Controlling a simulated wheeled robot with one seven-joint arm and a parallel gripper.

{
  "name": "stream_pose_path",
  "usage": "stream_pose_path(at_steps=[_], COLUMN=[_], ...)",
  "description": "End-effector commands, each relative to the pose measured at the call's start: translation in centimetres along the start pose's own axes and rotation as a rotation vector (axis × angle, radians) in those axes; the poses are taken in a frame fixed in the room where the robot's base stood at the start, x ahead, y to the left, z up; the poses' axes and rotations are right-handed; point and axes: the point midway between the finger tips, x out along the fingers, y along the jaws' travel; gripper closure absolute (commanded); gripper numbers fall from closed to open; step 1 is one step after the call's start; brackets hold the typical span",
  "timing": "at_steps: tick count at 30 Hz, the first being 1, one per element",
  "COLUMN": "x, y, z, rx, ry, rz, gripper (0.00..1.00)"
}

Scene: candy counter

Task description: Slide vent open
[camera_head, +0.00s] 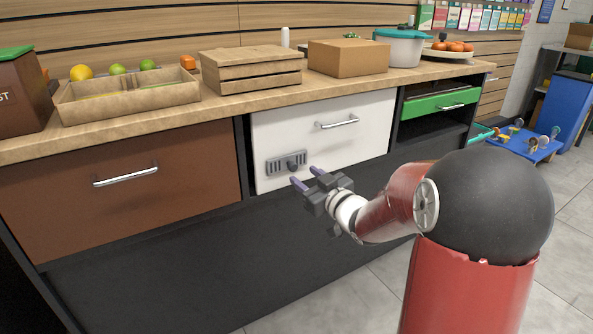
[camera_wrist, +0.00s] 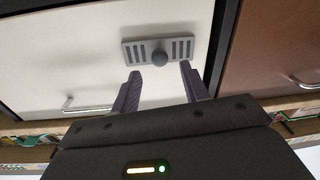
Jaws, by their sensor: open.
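The vent (camera_head: 287,163) is a grey slotted plate with a dark round knob, on the lower left of the white drawer front (camera_head: 345,150). In the wrist view the vent (camera_wrist: 159,50) lies ahead of the fingers, with slots on both sides of its knob (camera_wrist: 159,57). My gripper (camera_head: 306,177) is open and empty, just in front of and slightly below the vent in the head view. In the wrist view my gripper (camera_wrist: 160,72) has its two purple-grey fingers spread, with the knob between their lines and beyond the tips. I see no contact.
A brown drawer (camera_head: 120,185) with a bar handle is to the left, and a green drawer (camera_head: 438,103) to the right. The white drawer has a bar handle (camera_head: 338,122). The wooden counter above holds a fruit tray (camera_head: 127,106), a crate (camera_head: 250,82) and a cardboard box (camera_head: 348,60).

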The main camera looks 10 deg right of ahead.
Motion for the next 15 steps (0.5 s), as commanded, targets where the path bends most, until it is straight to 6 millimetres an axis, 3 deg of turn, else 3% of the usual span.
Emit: stream_pose_path(at_steps=[7,15], x=[3.9,5.2], y=[0.0,0.0], z=[0.0,0.0], rx=[0.000,-0.001], ry=[-0.001,-0.002], rz=[-0.001,0.001], gripper=[0.55,0.55])
